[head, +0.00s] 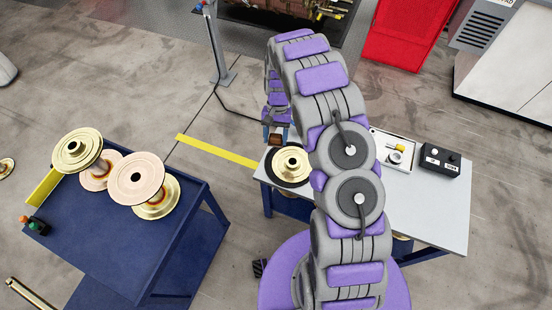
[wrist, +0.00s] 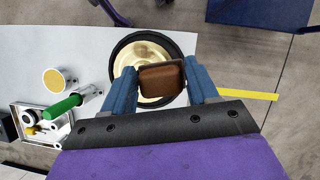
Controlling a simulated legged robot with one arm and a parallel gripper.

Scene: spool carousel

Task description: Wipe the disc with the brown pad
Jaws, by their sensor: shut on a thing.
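My gripper (wrist: 161,82) is shut on the brown pad (wrist: 162,80), with one blue finger on each side of it. In the wrist view the pad covers part of the brass disc (wrist: 135,52), which sits in a black ring (wrist: 122,45) on the light table. In the head view the disc (head: 291,162) lies near the table's left end. The pad (head: 276,139) shows there at the disc's far left edge, under my gripper. I cannot tell whether the pad touches the disc. My arm hides part of the table.
The light table (head: 430,215) also bears a tray (head: 393,148) with small parts and a black box (head: 440,161). A green-handled tool (wrist: 62,106) and a yellow-topped cup (wrist: 54,81) show in the wrist view. A blue table (head: 100,235) with several spools stands at left.

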